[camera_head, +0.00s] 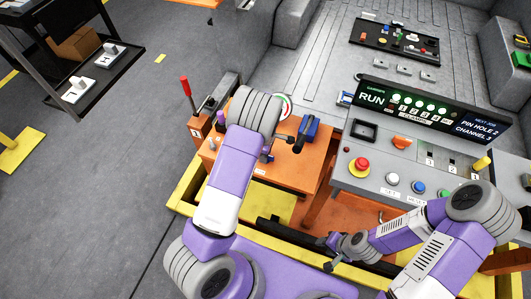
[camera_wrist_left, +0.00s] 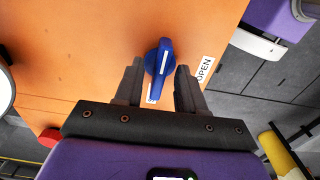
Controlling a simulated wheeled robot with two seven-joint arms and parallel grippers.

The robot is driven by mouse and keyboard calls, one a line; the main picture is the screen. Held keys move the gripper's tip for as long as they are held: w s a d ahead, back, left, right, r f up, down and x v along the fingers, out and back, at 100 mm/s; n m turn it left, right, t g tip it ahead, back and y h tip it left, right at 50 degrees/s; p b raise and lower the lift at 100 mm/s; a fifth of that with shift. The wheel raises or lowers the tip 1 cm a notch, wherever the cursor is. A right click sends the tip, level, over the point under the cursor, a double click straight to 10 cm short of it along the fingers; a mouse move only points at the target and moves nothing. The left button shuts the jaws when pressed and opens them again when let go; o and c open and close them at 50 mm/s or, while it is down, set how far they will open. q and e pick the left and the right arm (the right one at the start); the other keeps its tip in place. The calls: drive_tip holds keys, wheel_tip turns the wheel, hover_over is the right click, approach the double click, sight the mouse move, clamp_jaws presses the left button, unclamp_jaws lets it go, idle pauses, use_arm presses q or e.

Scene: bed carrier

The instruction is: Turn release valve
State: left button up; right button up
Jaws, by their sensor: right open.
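The release valve has a blue handle with a white stripe (camera_wrist_left: 164,57), mounted on an orange panel (camera_wrist_left: 90,50). The blue handle also shows in the head view (camera_head: 308,129), on the orange box. My left gripper (camera_wrist_left: 158,88) is open. In the left wrist view its two dark fingers stand on either side of the handle's lower end; whether they touch it I cannot tell. An "OPEN" label (camera_wrist_left: 204,71) lies to the right of the handle. In the head view the left arm partly hides the box. My right gripper (camera_head: 329,252) is open and empty, below the control console.
The grey console (camera_head: 375,178) carries a red emergency button (camera_head: 361,165), several knobs and a RUN display (camera_head: 430,115). A red lever (camera_head: 186,88) stands left of the orange box. A yellow rail (camera_head: 188,186) runs along the front. A dark tray (camera_head: 395,40) lies behind.

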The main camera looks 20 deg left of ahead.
use_arm(q)
wheel_tip(320, 180, up, 8)
drive_tip(key=shift+f+p, duration=0.15)
drive_tip(key=shift+p, duration=0.85)
drive_tip(key=shift+f, duration=0.1)
